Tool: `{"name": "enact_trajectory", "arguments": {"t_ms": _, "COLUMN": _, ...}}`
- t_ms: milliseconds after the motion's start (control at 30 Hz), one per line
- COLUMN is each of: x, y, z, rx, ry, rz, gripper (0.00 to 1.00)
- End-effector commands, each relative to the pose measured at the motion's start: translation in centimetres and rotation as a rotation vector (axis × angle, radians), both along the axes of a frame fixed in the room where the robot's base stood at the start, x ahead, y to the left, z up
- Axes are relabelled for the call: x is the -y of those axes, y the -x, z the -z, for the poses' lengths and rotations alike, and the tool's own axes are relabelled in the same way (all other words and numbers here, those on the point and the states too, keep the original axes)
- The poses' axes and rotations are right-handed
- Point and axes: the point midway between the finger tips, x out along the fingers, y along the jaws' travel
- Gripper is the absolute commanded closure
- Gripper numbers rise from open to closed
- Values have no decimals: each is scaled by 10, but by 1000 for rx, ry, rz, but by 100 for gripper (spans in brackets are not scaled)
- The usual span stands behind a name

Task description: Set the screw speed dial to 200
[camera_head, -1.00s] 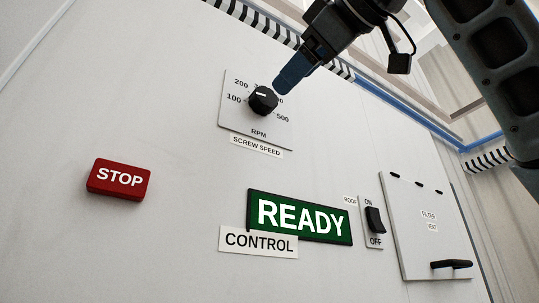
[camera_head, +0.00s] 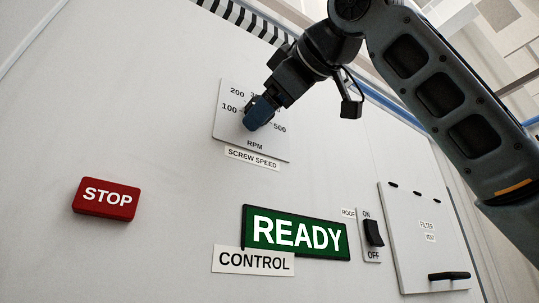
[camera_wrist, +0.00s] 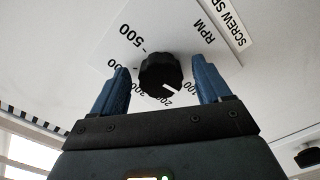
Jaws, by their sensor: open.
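The black round screw speed dial (camera_wrist: 160,74) sits on its white scale plate, marked from 100 to 500. In the wrist view its white mark appears to point between 100 and 200. My gripper (camera_wrist: 160,66) is open, with one blue finger on each side of the dial. A small gap shows beside each finger, and I cannot tell how deep they reach over the dial. In the head view my gripper (camera_head: 257,115) covers most of the dial and the upper numbers. The scale plate (camera_head: 228,128) shows 100, 200, 500 and RPM.
A red STOP button (camera_head: 106,199) is at lower left. A green READY display (camera_head: 296,233) is below the dial. A black ON/OFF rocker switch (camera_head: 373,233) and a filter door (camera_head: 420,215) with a black handle are to the right. The panel around the dial is flat and clear.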

Motion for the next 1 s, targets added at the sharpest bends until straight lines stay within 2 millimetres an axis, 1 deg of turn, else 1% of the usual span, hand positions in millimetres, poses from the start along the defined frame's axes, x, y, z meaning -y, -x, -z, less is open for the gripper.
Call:
{"name": "enact_trajectory", "arguments": {"t_ms": 33, "x": 0, "y": 0, "z": 0, "rx": 0, "ry": 0, "rz": 0, "gripper": 25}}
{"name": "enact_trajectory", "arguments": {"t_ms": 67, "x": 0, "y": 0, "z": 0, "rx": 0, "ry": 0, "rz": 0, "gripper": 28}}
{"name": "enact_trajectory", "arguments": {"t_ms": 600, "x": 0, "y": 1, "z": 0, "rx": 0, "ry": 0, "rz": -1, "gripper": 79}}
{"name": "enact_trajectory", "arguments": {"t_ms": 867, "x": -1, "y": 1, "z": 1, "rx": -15, "ry": -23, "rz": -2, "gripper": 79}}
{"name": "enact_trajectory", "arguments": {"t_ms": 1000, "x": -1, "y": 1, "z": 1, "rx": -47, "ry": -72, "rz": -3, "gripper": 79}}
